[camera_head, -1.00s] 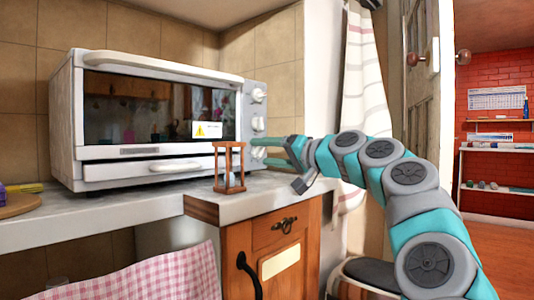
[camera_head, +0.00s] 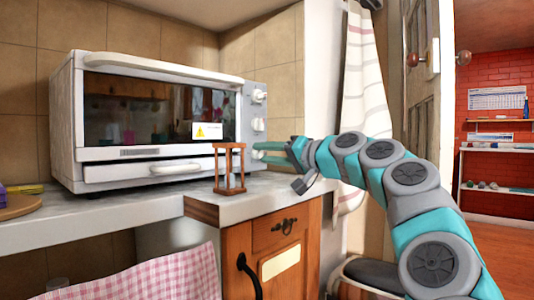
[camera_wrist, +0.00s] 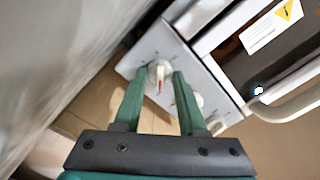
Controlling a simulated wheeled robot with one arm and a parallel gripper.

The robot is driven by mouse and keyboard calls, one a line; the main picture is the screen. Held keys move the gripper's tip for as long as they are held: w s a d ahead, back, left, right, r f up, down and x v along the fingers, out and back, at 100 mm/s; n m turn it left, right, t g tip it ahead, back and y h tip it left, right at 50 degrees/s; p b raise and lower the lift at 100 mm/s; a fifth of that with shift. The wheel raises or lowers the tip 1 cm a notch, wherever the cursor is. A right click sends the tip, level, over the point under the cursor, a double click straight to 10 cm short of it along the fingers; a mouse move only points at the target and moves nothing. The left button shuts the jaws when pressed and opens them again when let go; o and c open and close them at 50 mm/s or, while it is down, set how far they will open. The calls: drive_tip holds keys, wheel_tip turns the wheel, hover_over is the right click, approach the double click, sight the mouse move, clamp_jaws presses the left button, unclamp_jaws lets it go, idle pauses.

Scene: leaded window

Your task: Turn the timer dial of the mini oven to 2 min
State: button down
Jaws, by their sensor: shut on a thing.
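The white mini oven (camera_head: 150,61) stands on the counter with its glass door closed. Knobs run down the right side of its front. The upper knob (camera_head: 259,96) and middle knob (camera_head: 259,124) are clear of my gripper. My gripper (camera_head: 261,152) is at the lowest knob and mostly hides it in the head view. In the wrist view my gripper (camera_wrist: 159,82) has its green fingers on either side of a white dial (camera_wrist: 160,70) with a red pointer line, shut on it. The pointer runs roughly toward the palm. The scale marks are too blurred to read.
A wooden hourglass (camera_head: 229,168) stands on the counter edge, left of my gripper. Another knob (camera_wrist: 198,99) sits close by the right finger. The oven door handle (camera_wrist: 290,106) sticks out farther right. A striped curtain (camera_head: 365,100) hangs behind my arm.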

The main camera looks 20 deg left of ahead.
drive_tip(key=shift+m+p, duration=0.4)
drive_tip(key=shift+m, duration=0.1)
drive_tip(key=c, duration=0.5)
unclamp_jaws()
drive_tip(key=shift+d, duration=0.15)
drive_tip(key=shift+v, duration=3.85)
